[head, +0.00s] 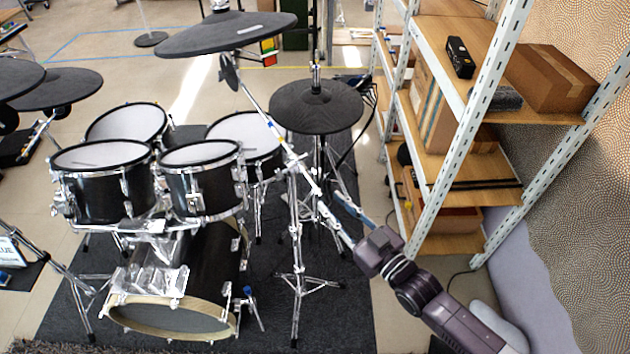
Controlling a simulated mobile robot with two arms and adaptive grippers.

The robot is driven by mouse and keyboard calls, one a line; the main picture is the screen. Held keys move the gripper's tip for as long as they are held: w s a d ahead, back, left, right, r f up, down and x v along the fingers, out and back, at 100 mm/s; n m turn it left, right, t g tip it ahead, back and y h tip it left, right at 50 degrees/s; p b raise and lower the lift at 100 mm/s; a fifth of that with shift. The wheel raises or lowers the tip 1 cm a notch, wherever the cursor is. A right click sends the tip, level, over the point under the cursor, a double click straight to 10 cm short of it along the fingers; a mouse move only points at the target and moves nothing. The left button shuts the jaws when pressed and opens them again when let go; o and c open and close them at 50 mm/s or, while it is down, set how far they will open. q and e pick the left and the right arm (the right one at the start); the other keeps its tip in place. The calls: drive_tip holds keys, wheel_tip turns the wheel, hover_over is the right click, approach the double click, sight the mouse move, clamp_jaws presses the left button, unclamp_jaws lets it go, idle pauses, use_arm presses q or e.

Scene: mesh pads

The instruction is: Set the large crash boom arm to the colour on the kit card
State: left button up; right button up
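The large crash cymbal (205,36) is the wide dark disc at the upper middle. Its silver boom arm (268,123) slopes from below the cymbal down to the right, crossing the stand (294,235). A small patch with red, yellow and green (268,52) shows beside the cymbal's right edge; I cannot tell what it is fixed to. The kit card (11,251) is cut off at the left edge, with "UE" legible. My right gripper (327,200) has its two fingers parted near the boom's lower right end. Contact is unclear. My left gripper is out of view.
A second cymbal (316,104) stands just behind my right gripper. Drums (102,181) fill the left on a dark rug (340,322). A shelf rack (458,130) with boxes stands close on the right. Bare floor shows between rug and rack.

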sight(315, 186)
drive_tip(key=p+x, duration=0.1)
drive_tip(key=x, duration=0.6)
drive_tip(key=shift+w+a+r, duration=0.1)
drive_tip(key=shift+w+a, duration=0.05)
drive_tip(key=shift+w, duration=0.1)
drive_tip(key=shift+w+a, duration=0.3)
drive_tip(key=shift+w, duration=0.15)
drive_tip(key=shift+s, duration=0.1)
clamp_jaws()
